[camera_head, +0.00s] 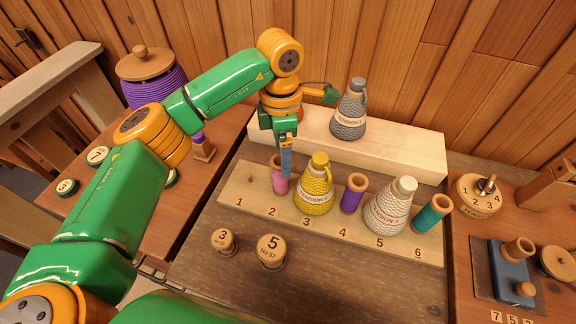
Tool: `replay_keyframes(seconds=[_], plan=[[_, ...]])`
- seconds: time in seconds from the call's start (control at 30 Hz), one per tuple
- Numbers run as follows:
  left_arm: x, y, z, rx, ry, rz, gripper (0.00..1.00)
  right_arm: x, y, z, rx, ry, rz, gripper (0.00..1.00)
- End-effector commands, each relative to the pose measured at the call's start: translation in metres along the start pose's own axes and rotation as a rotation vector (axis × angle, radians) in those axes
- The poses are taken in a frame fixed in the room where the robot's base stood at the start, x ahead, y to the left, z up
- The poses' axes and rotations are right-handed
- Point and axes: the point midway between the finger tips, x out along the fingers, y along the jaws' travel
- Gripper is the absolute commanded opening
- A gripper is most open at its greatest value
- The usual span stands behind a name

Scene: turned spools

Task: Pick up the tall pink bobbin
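The pink bobbin (280,184) stands upright at place 2 of the pale numbered board (264,206), with its wooden top partly hidden. My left arm reaches in from the left, and its gripper (286,172) points down at the bobbin. A blue-grey finger overlaps the bobbin's upper right side in the picture. The fingers are seen nearly edge-on, so I cannot tell whether they touch it or how far apart they are. My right gripper is not in view.
A yellow wrapped bottle (315,187) stands close right of the bobbin. Beyond are a purple bobbin (352,196), a white bottle (388,208) and a teal bobbin (431,216). A grey bottle (348,112) stands on the block behind. Two numbered knobs (271,250) stand in front.

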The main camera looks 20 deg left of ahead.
Motion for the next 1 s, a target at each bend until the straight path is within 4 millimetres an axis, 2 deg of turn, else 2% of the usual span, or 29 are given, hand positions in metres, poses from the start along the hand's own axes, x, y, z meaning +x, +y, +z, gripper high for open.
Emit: replay_keyframes(seconds=[0.17, 0.3, 0.4, 0.63, 0.67, 0.9, 0.97, 1.0], plan=[[0.020, -0.002, -0.001, 0.001, 0.003, -0.004, 0.84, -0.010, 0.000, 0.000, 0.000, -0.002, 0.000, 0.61], [0.046, -0.005, -0.005, 0.001, 0.004, -0.006, 0.84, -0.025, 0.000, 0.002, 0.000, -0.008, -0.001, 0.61], [0.064, -0.004, -0.004, 0.000, 0.001, -0.003, 0.84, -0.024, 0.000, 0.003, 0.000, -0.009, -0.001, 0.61], [0.070, -0.004, -0.004, 0.001, -0.001, -0.001, 0.84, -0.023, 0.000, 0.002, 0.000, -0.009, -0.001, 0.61], [0.070, -0.004, -0.004, 0.001, -0.001, -0.001, 0.82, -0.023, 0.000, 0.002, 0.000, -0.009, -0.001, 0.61], [0.070, -0.004, -0.004, 0.001, -0.001, -0.001, 0.17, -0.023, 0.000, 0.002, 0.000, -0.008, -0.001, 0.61], [0.070, -0.004, -0.004, 0.001, -0.001, -0.001, 0.01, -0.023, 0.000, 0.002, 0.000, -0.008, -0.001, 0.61], [0.070, -0.004, -0.004, 0.001, -0.001, -0.001, 0.00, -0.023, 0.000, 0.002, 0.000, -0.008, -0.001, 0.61]])
